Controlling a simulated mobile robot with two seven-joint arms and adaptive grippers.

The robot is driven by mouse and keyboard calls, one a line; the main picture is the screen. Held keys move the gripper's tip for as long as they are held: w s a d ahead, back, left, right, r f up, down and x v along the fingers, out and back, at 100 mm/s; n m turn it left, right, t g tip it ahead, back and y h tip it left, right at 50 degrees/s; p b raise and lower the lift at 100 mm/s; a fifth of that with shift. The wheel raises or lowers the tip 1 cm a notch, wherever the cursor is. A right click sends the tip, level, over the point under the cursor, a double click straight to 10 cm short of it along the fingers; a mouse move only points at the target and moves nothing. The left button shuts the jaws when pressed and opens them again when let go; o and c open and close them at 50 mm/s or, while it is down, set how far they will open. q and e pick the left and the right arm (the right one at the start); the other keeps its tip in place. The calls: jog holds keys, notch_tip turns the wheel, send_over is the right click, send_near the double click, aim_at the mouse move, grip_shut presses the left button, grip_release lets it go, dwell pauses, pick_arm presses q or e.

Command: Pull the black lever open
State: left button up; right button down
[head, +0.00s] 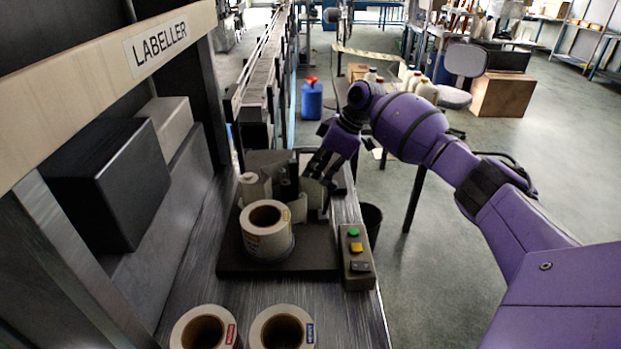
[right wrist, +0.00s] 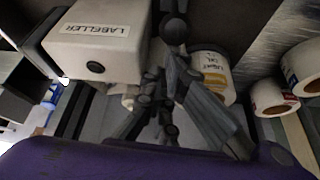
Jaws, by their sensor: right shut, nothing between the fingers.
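The labelling unit stands on a dark base plate (head: 235,258) in the head view. A dark upright piece (head: 289,183) stands between the rolls and my right gripper; it may be the black lever, but I cannot tell for certain. My right gripper (head: 318,172) points down at the unit's far right side, close beside that piece. Its fingers are shut with nothing held. In the right wrist view, the dark fingers (right wrist: 165,110) are in front of the unit, and contact with the lever cannot be made out. My left gripper is not in view.
A label roll (head: 266,220) stands on the base plate, with two more rolls (head: 203,328) (head: 282,328) nearer. A button box (head: 355,255) is at the right edge. The wooden LABELLER frame (head: 120,70) borders the left. A white LABELLER box (right wrist: 98,38) is close in the wrist view.

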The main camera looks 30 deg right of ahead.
jog(key=d+y, duration=0.1)
jog(key=s+d+t+y, duration=0.1)
jog(key=d, duration=0.1)
jog(key=shift+s+f+b, duration=0.15)
jog(key=shift+s+b, duration=0.05)
jog(key=shift+b, duration=0.1)
jog(key=shift+s+d+y, duration=0.1)
jog(key=shift+d+y, duration=0.05)
jog(key=shift+y, duration=0.25)
